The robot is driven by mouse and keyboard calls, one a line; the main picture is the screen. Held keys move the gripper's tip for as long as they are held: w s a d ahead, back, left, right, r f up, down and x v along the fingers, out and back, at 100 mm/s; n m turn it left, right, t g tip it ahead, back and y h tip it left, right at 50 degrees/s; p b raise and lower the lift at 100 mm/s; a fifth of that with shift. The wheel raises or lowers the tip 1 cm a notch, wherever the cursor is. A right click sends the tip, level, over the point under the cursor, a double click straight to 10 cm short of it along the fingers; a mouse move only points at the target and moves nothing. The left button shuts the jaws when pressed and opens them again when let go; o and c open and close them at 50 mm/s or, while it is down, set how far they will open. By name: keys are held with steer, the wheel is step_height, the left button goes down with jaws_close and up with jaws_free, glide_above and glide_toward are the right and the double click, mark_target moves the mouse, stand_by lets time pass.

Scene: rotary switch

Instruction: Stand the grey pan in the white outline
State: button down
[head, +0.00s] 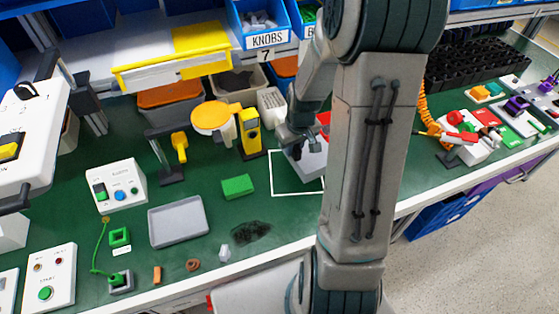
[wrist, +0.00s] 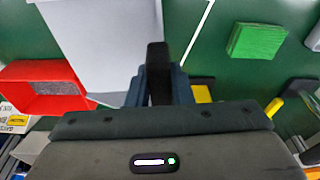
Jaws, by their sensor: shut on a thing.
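The grey pan (head: 311,163) is at the end of my arm in the head view, over the upper right part of the white outline (head: 297,194). My forearm hides the outline's right side. In the wrist view the pan (wrist: 100,40) is a large pale grey shape at the upper left, with one white line of the outline (wrist: 197,38) to its right. My gripper (head: 296,143) is shut on the pan at its near edge; the dark fingers (wrist: 157,75) show in the wrist view. I cannot tell whether the pan touches the bench.
A green block (head: 238,187) lies left of the outline. A grey tray (head: 178,222) lies further left. A red open box (wrist: 62,75) is close beside the pan. The outline's lower left is clear.

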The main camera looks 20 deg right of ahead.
steer(key=shift+w+a+f+p, duration=0.2)
steer(key=shift+a+f, duration=0.5)
steer(key=shift+f, duration=0.45)
steer(key=shift+w+a+f+p, duration=0.15)
steer(key=shift+w+a+f, duration=0.1)
steer(key=shift+a+f, duration=0.7)
steer(key=shift+w+a+f+p, duration=0.2)
steer(key=shift+a+f, duration=0.3)
steer(key=shift+f, duration=0.8)
steer(key=shift+f, duration=0.15)
steer(key=c, duration=1.3)
jaws_free()
